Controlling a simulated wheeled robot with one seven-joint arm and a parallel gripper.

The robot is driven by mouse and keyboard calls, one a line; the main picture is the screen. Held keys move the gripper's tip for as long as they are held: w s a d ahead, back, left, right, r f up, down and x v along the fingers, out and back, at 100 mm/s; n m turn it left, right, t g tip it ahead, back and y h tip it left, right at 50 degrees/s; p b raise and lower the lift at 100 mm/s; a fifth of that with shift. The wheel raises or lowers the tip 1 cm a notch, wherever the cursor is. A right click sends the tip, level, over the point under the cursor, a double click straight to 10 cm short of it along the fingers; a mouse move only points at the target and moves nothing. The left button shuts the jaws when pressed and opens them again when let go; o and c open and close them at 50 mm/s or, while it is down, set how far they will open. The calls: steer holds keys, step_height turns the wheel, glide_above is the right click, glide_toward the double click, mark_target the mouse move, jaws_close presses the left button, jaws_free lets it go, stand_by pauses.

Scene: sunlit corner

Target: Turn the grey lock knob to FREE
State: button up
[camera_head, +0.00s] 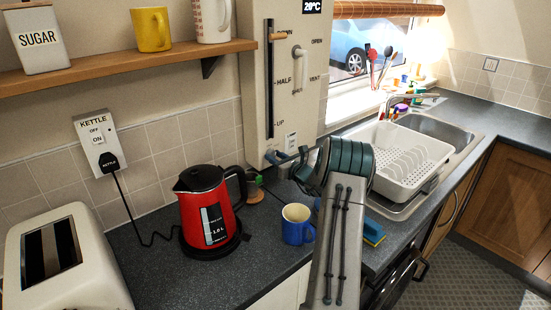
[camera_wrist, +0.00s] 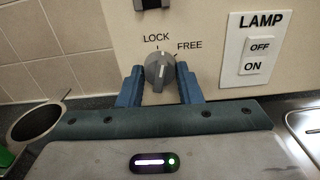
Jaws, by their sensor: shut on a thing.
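The grey lock knob (camera_wrist: 159,71) is on the lower part of a cream panel (camera_wrist: 215,22) in the wrist view. The words LOCK and FREE are printed above it, LOCK straight above and FREE to the right. The knob's pale mark points roughly upward, nearer LOCK than FREE as far as I can tell. My gripper (camera_wrist: 160,78) has its blue fingers on the knob's left and right sides, shut on it. In the head view my gripper (camera_head: 287,156) is at the bottom of the panel (camera_head: 308,105), and I cannot make out the knob there.
A LAMP switch (camera_wrist: 259,55) is right of the knob. In the head view a red kettle (camera_head: 205,210) and a blue mug (camera_head: 296,225) stand on the counter left of my arm. A white dish rack (camera_head: 400,160) is to the right.

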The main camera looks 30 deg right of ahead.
steer(key=shift+m+p, duration=0.85)
steer(key=shift+m, duration=3.55)
steer(key=shift+a, duration=0.1)
steer(key=o, duration=1)
steer(key=shift+c, duration=0.2)
steer(key=shift+s, duration=0.15)
